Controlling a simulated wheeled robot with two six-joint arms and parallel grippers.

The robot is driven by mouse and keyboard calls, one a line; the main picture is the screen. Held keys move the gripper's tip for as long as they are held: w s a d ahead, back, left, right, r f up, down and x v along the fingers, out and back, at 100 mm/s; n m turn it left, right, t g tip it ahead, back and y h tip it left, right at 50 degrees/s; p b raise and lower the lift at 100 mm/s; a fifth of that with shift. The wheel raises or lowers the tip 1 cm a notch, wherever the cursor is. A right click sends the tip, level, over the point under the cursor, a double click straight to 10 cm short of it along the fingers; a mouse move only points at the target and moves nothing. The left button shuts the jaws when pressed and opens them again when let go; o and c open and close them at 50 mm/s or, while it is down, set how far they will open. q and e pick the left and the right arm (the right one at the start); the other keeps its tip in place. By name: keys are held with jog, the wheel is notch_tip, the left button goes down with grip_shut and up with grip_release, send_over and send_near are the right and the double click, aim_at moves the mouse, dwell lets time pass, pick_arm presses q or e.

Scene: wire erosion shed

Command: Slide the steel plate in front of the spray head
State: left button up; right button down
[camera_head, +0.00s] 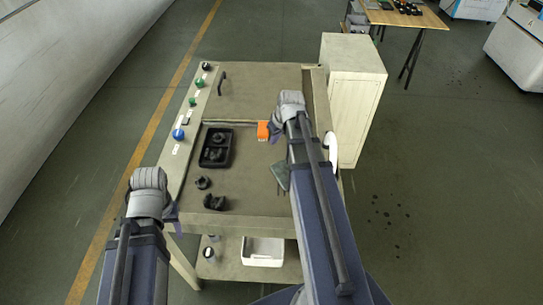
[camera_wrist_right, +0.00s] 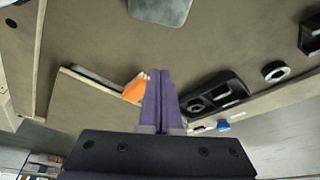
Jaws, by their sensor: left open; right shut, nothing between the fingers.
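The steel plate (camera_head: 281,176) lies flat on the bench top, a small grey-green piece partly covered by my right arm in the head view. In the right wrist view the plate (camera_wrist_right: 160,9) is cut off by the top edge. My right gripper (camera_wrist_right: 159,73) is shut and empty, apart from the plate. An orange piece (camera_head: 263,131) is beside its fingers; I cannot tell whether it is the spray head. My left gripper (camera_head: 171,212) is open and empty by the bench's left front edge, mostly hidden by its wrist.
A black tray (camera_head: 228,150) with round parts sits left of the orange piece. A black ring (camera_head: 203,183) and a black block (camera_head: 215,202) lie in front of it. Coloured buttons (camera_head: 179,134) line the left edge. A white bin (camera_head: 262,258) stands on the lower shelf.

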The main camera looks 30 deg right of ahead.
aim_at(278, 164)
jog(key=shift+a, duration=0.1)
jog(key=b+x, duration=1)
jog(key=shift+f, duration=0.2)
jog(key=s, duration=0.3)
jog(key=shift+s+r+p, duration=0.2)
jog(key=shift+s+p, duration=0.1)
jog(key=shift+s, duration=0.05)
jog(key=shift+s+d, duration=0.15)
jog(key=shift+d, duration=0.1)
jog(key=s, duration=0.2)
jog(key=shift+s, duration=0.4)
jog(key=shift+d, duration=0.1)
jog(key=shift+w, duration=0.2)
